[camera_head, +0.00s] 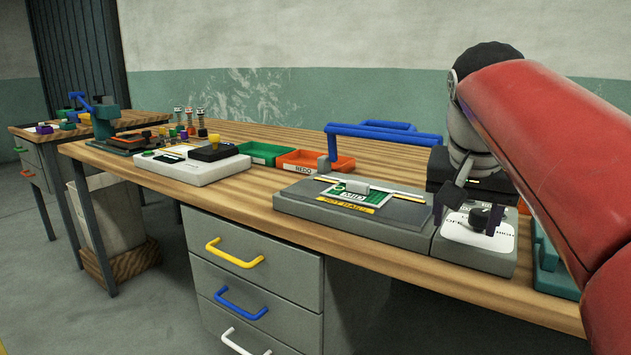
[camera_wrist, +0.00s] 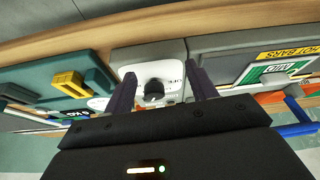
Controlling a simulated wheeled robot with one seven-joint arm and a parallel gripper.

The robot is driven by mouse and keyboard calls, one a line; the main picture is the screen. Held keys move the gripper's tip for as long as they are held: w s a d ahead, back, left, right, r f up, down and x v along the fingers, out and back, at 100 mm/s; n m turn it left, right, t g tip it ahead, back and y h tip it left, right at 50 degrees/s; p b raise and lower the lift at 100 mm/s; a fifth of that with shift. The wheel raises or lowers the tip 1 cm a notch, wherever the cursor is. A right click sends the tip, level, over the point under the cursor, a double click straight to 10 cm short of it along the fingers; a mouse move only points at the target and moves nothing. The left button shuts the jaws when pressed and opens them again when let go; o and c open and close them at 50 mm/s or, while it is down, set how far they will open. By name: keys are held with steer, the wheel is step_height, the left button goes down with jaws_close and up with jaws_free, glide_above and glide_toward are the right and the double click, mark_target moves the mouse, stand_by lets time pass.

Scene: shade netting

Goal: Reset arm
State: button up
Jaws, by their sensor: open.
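My gripper (camera_head: 466,208) is at the right of the bench in the head view, above a grey box with a white dial plate (camera_head: 482,236). Its two dark fingers are apart, with nothing held between them. In the wrist view, a dark round knob (camera_wrist: 153,92) on the white plate appears between the fingers, with a gap on each side. Whether the fingertips reach down to the knob's height I cannot tell. My red arm covers the right side of the head view.
A grey hot-bars unit (camera_head: 300,200) with a green board (camera_head: 358,192) stands left of the dial box. Blue bars (camera_head: 375,130) rise behind it. An orange tray (camera_head: 312,160) and a green tray (camera_head: 262,152) lie farther left. A teal device (camera_wrist: 60,85) with a yellow block sits beside the dial box.

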steer(key=s+a+f+n+y, duration=0.1)
steer(key=s+a+f+n, duration=0.2)
steer(key=s+f, duration=0.4)
steer(key=s+a+f+n+t+y, duration=0.1)
steer(key=s+a+f, duration=0.3)
steer(key=f, duration=1.1)
steer(key=s+n, duration=0.1)
steer(key=s, duration=0.2)
steer(key=shift+f+n, duration=0.2)
steer(key=shift+n, duration=0.2)
